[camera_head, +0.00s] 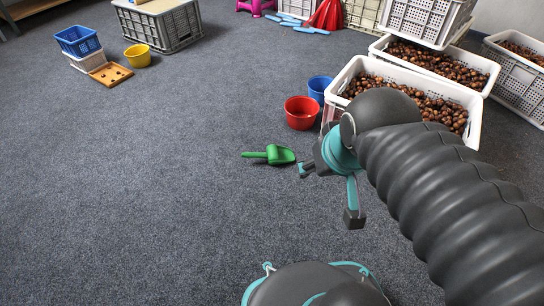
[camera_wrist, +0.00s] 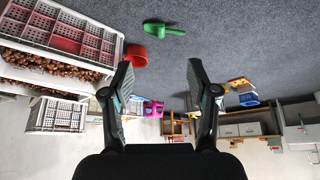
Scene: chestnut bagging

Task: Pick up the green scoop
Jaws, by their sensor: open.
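The green scoop (camera_head: 274,154) lies on the grey carpet in the head view, its handle pointing left. My gripper (camera_head: 328,192) is just to the right of it in that picture, apart from it. In the wrist view the green scoop (camera_wrist: 160,30) lies on the carpet near the top, beyond the fingertips and between their lines. My gripper (camera_wrist: 160,72) shows there with its two fingers wide apart and nothing between them. The scoop is in full view in both frames.
A red bucket (camera_head: 301,113) and a blue bucket (camera_head: 319,88) stand beside a white crate (camera_head: 345,82) of chestnuts, behind the scoop. More crates stand at the back right. A yellow bucket (camera_head: 138,56) and a wooden tray (camera_head: 121,70) are at the back left. The carpet left of the scoop is clear.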

